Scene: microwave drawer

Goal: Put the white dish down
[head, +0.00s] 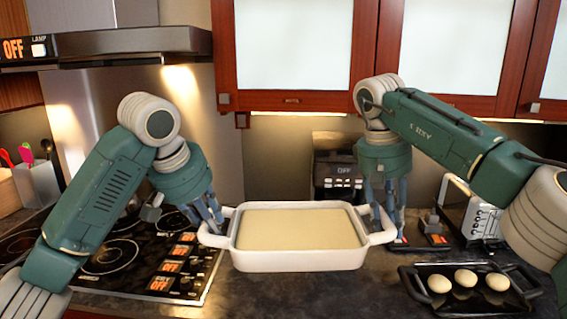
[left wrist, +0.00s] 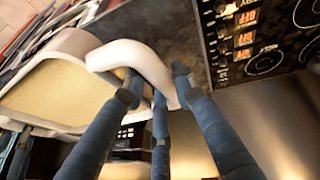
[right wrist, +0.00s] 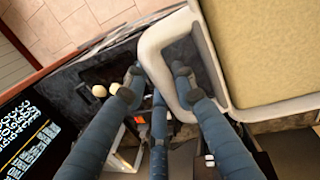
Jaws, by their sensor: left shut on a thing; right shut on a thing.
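The white dish (head: 297,259) is a rectangular baking dish with a loop handle at each end and a pale, flat filling. It looks level in front of me, and I cannot tell whether its base touches the counter. My left gripper (head: 212,222) is shut on its left handle, which also shows in the left wrist view (left wrist: 135,62). My right gripper (head: 386,222) is shut on its right handle, which also shows in the right wrist view (right wrist: 158,60). The fingers partly cover both handles.
The cooktop (head: 120,255) lies to the left of the dish. A black tray (head: 420,293) with eggs sits on the counter at the right, below a toaster (head: 468,212). A dark appliance (head: 335,170) stands behind the dish. The dark counter (head: 300,298) in front is bare.

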